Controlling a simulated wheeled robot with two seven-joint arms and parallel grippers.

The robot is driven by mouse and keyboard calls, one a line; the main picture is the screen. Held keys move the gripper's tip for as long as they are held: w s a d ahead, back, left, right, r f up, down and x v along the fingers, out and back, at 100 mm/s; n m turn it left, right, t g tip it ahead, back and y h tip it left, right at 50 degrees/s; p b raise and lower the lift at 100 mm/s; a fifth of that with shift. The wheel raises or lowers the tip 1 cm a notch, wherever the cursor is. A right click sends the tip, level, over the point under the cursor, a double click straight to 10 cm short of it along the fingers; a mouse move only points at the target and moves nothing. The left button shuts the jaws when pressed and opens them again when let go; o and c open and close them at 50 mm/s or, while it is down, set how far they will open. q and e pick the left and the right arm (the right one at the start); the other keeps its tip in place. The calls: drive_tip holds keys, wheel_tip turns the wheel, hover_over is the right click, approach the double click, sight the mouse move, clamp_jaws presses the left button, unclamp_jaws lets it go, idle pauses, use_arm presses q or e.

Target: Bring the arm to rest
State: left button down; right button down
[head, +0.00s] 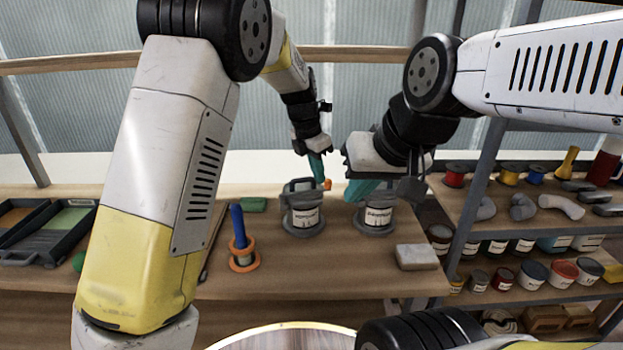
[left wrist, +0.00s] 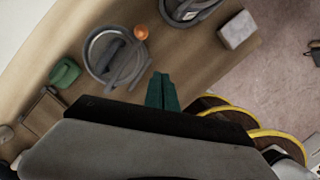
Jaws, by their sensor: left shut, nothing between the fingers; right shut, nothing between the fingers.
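My left gripper (head: 318,168) hangs over the bench, its teal fingers just above and beside the first labelled can in its grey holder (head: 303,212). Its fingers also show shut and empty in the left wrist view (left wrist: 162,92). My right gripper (head: 358,192) has teal fingers close to the second labelled can in a grey holder (head: 376,214); its wrist partly hides that holder's top. Its fingers are shut and hold nothing. A small orange ball-like piece (head: 327,184) shows by the left fingertips, and also beyond them in the left wrist view (left wrist: 141,32).
The wooden bench (head: 330,262) carries an orange-ringed stand with a blue rod (head: 241,245), a pale block (head: 416,257), a green piece (head: 253,205) and dark trays (head: 45,240) at left. A shelf rack (head: 480,215) with cans, spools and pipe bends stands at right.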

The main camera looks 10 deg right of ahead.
use_arm(q)
drive_tip(key=s+a+r+m+t+h, duration=0.1)
drive_tip(key=s+a+r+m, duration=0.45)
drive_tip(key=a, duration=0.25)
drive_tip(key=s+a+r+m+t+h, duration=0.1)
drive_tip(key=s+a+r+m, duration=0.4)
drive_tip(key=a+r, duration=0.25)
drive_tip(key=s+a+m+t+y, duration=0.1)
drive_tip(key=s+a+m, duration=0.4)
drive_tip(key=s+m, duration=0.2)
drive_tip(key=s+a+f+m+t+y, duration=0.1)
drive_tip(key=s+a+m, duration=0.5)
drive_tip(key=s, duration=0.4)
drive_tip(key=shift+m+t, duration=0.35)
drive_tip(key=shift+t, duration=0.05)
drive_tip(key=shift+a+f, duration=0.1)
